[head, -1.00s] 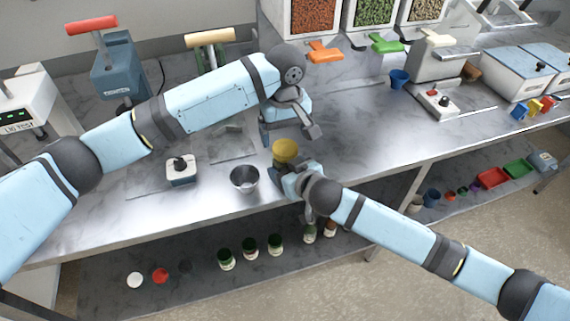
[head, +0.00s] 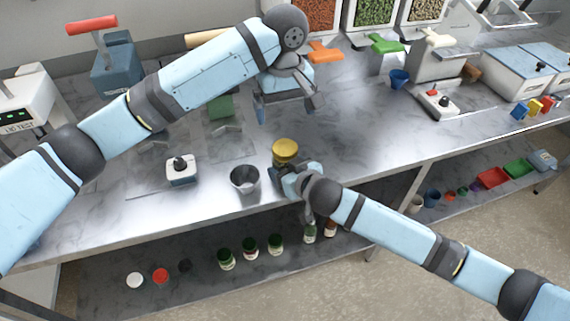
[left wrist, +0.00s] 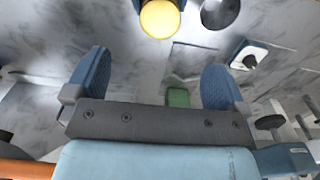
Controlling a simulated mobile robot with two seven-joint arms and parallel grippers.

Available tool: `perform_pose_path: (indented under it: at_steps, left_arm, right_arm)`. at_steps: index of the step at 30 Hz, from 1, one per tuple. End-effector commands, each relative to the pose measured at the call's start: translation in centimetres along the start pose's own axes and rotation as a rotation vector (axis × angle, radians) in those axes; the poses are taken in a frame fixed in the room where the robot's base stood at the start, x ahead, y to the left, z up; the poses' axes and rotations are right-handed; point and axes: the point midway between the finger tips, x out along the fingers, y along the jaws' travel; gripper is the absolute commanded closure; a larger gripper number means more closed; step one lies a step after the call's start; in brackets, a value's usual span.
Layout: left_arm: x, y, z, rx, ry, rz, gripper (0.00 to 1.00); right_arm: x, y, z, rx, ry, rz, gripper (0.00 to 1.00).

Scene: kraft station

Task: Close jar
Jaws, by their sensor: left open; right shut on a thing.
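A yellow round lid (head: 285,148) sits at the front edge of the table, level with my right gripper. It also shows in the left wrist view (left wrist: 160,19) as a yellow disc at the top edge. My right gripper (head: 284,170) is shut around the jar under the lid; the jar's body is mostly hidden, and I cannot tell how tightly the lid sits. My left gripper (head: 288,108) is open and empty, above and behind the lid, apart from it. Its two blue fingers show spread in the left wrist view (left wrist: 155,82).
A grey metal cup (head: 245,180) stands left of the jar, and a white box with a black knob (head: 181,170) is further left. A blue cup (head: 399,78) is at the back right. Several jars (head: 249,248) and lids lie on the lower shelf. The table right of the jar is clear.

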Motion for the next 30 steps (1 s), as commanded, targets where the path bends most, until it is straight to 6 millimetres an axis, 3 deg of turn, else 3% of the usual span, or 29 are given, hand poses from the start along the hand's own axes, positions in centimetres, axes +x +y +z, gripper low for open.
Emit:
perform_pose_path:
  at_steps: [3,9,21,22,26,30]
  left_arm:
    - [-2.6,0.1,0.0,0.001,0.002,0.002,0.00]
    - [-5.5,0.0,0.0,0.001,0.001,0.001,0.00]
    - [-6.3,0.0,0.0,0.001,0.000,-0.001,0.00]
    - [-6.3,0.0,0.0,0.001,0.000,-0.001,0.00]
    - [-6.3,0.0,0.0,0.001,0.000,-0.001,0.00]
    - [-6.3,0.0,0.0,0.001,0.000,-0.001,0.00]
  right_arm:
    - [0.0,0.0,0.0,0.000,0.000,0.000,0.99]
    - [0.0,0.0,0.0,0.000,0.000,0.000,0.99]
    - [0.0,0.0,0.0,0.000,0.000,0.000,0.99]
    - [0.0,0.0,0.0,0.000,0.000,0.000,0.30]
    - [0.0,0.0,0.0,0.000,0.000,0.000,0.03]
    - [0.0,0.0,0.0,0.000,0.000,0.000,0.03]
